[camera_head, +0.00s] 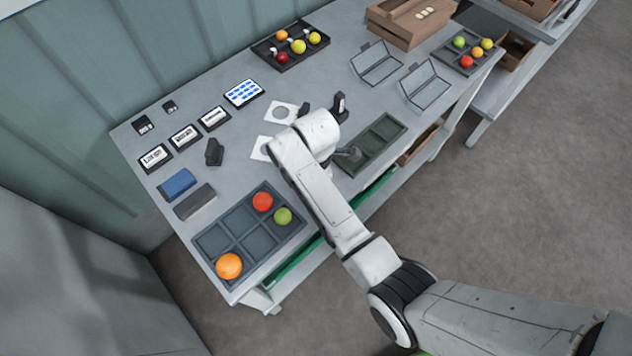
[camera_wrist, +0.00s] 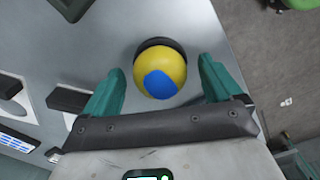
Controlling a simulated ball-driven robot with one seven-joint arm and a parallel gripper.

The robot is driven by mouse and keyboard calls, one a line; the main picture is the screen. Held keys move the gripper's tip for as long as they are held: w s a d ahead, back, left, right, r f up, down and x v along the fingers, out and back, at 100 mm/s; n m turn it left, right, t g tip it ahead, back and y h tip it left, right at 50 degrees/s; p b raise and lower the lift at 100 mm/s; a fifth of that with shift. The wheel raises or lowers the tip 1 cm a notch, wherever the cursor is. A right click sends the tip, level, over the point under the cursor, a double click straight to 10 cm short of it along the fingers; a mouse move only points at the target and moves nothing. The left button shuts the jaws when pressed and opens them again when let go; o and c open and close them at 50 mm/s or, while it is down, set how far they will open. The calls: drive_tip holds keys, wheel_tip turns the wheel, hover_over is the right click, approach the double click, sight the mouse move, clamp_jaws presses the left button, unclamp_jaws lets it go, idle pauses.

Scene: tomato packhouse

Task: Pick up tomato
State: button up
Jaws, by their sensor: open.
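In the wrist view, a yellow tomato (camera_wrist: 158,72) with a blue patch sits against a dark round holder or ring (camera_wrist: 160,43) on the grey table. My gripper (camera_wrist: 161,68) is open. Its two teal fingers stand on either side of the tomato, with small gaps showing at both sides. In the head view my arm's end is over the middle of the table, and the tomato between the fingers is hidden behind it. Other tomatoes show there: red (camera_head: 263,201), green (camera_head: 283,216) and orange (camera_head: 229,266), all in the front grey divided tray (camera_head: 222,229).
A dark tray (camera_head: 262,51) with several tomatoes stands at the back. Another tray (camera_head: 445,50) holds several at the far right. An empty green-grey tray (camera_head: 377,149) lies beside my arm's end.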

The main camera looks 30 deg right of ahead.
drive_tip(key=c, duration=0.8)
drive_tip(key=shift+r, duration=0.25)
drive_tip(key=shift+c, duration=0.2)
